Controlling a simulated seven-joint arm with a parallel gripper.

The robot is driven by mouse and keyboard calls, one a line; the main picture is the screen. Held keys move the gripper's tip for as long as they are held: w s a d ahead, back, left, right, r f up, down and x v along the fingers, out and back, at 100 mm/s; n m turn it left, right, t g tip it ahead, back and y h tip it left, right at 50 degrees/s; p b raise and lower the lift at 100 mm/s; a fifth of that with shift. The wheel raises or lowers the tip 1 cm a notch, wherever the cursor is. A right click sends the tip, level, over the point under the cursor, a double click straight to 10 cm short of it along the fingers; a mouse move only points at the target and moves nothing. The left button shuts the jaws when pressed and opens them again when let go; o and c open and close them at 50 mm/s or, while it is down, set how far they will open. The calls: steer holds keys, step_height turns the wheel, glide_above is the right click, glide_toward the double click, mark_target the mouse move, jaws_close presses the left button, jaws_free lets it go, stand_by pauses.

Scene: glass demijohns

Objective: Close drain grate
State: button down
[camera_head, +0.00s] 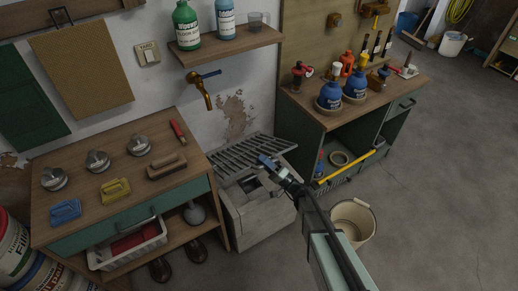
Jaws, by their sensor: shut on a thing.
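The drain grate (235,152) is a grey slatted panel at the top rear of a stone drain basin (262,218), between two workbenches. It looks raised at a slant toward the wall, with part of the basin opening (250,185) showing in front of it. My gripper (264,160) reaches in from the lower right, with its fingertips at the grate's front edge. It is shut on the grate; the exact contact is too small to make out. My gripper and arm hide part of the basin's right side.
A brass tap (205,92) sticks out from the wall above the grate. The left bench (100,215) and right cabinet (310,108) flank the basin closely. A cream bucket (352,219) stands on the floor beside my arm. Open floor (450,190) lies to the right.

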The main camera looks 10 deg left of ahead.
steer(key=s+d+f+n+g+y, duration=0.1)
steer(key=s+d+f+n+y, duration=0.1)
steer(key=f, duration=0.6)
steer(key=s+d+f+n+g+y, duration=0.1)
steer(key=s+d+f+n+y, duration=0.1)
steer(key=f, duration=0.6)
steer(key=shift+d+y, duration=0.2)
steer(key=shift+y, duration=0.4)
steer(key=shift+s, duration=0.1)
steer(key=c, duration=1.3)
jaws_free()
steer(key=shift+c, duration=0.2)
steer(key=shift+f, duration=0.1)
steer(key=v, duration=0.7)
steer(key=shift+d, duration=0.2)
steer(key=shift+f, duration=0.1)
